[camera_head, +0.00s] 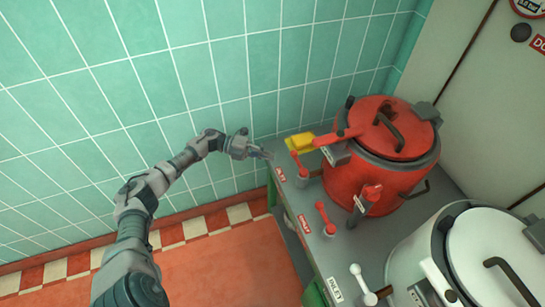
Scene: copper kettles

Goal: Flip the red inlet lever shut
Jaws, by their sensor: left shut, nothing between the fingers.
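Two red levers stand on the grey counter beside the red kettle (370,178). The far red lever (298,162) is by a small red label (280,174) and leans up toward the wall. The nearer red lever (324,214) is by another red label (304,224). The labels are too small to read surely, so I cannot tell for certain which is the inlet. My left gripper (264,154) is shut and empty, just left of the far lever, near the tiled wall, and seems apart from it. My right gripper is out of view.
A yellow block-like thing (300,142) is behind the far lever. A red tap (367,198) projects from the kettle. A white kettle (480,255) with a white lever (362,284) stands nearer on the grey counter (345,255). Orange floor (230,265) lies open at left.

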